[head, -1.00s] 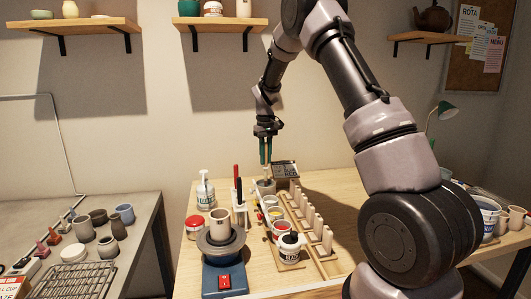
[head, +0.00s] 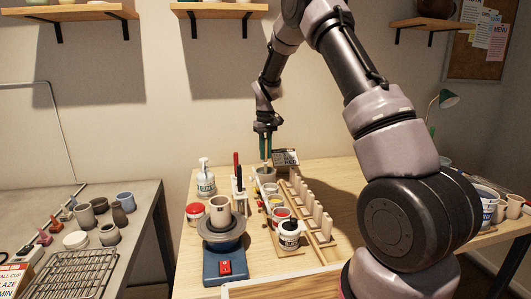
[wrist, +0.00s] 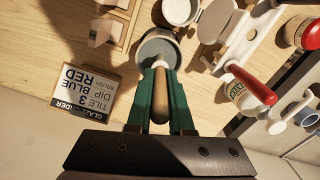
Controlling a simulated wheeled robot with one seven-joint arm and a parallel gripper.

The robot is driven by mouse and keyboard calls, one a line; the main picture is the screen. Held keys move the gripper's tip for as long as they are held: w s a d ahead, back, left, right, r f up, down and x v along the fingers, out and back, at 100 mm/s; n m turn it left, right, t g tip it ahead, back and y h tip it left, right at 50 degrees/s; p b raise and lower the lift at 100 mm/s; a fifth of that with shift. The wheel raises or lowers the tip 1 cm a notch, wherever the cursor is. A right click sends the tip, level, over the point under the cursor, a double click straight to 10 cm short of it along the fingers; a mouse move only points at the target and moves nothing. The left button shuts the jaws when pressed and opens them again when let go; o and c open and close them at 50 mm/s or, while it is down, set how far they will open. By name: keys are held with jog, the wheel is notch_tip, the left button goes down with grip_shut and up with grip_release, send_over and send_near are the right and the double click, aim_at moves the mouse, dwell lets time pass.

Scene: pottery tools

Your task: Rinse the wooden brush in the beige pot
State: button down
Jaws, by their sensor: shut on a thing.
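My gripper (head: 265,155) is shut on the wooden brush, above the beige pot (head: 266,174) at the back of the wooden table. In the wrist view, the brush's brown handle (wrist: 160,97) shows between the green fingers, its thick end toward the camera. The handle points down to the pot, whose round rim (wrist: 143,50) shows just beyond the fingertips. The brush's lower end is hidden in the wrist view. I cannot tell how deep it is in the pot.
A glaze order card (head: 285,157) stands behind the pot. A wooden rack (head: 310,213) of upright tiles is to the right. Glaze cups (head: 280,214), a red-handled tool (head: 237,172) and a blue wheel (head: 224,260) with a cup are nearer. A white pump bottle (head: 205,182) is left.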

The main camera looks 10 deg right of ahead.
jog(key=shift+s+d, duration=0.15)
jog(key=shift+s, duration=0.1)
